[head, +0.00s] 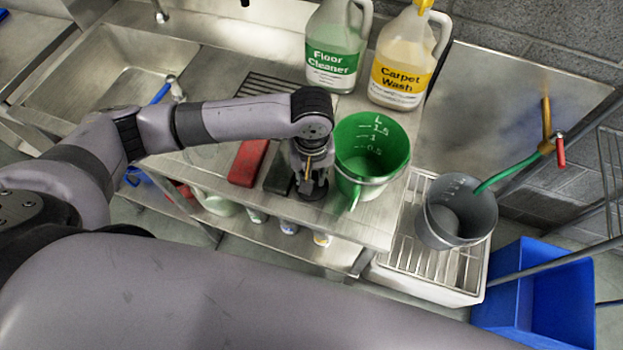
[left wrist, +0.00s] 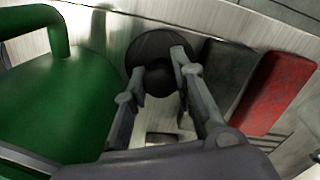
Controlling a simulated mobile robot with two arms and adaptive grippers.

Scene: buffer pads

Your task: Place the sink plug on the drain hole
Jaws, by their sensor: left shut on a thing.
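The sink plug (head: 314,194) is a round black disc with a knob on top, at the front edge of the steel counter. It also shows in the left wrist view (left wrist: 146,47). My left gripper (head: 311,180) points down over the plug, and its fingers are shut around the knob (left wrist: 160,80). I cannot tell whether the disc is still touching the counter. The steel sink basin (head: 60,92) is at the upper left of the head view. I cannot make out its drain hole. My right gripper is not in view.
A green bucket (head: 352,152) stands close right of the plug. A red pad (head: 248,162) and a dark pad (head: 279,172) lie left of it. Cleaner jugs (head: 333,50) (head: 402,60) stand behind. A grey bucket (head: 457,215) sits on a grate to the right.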

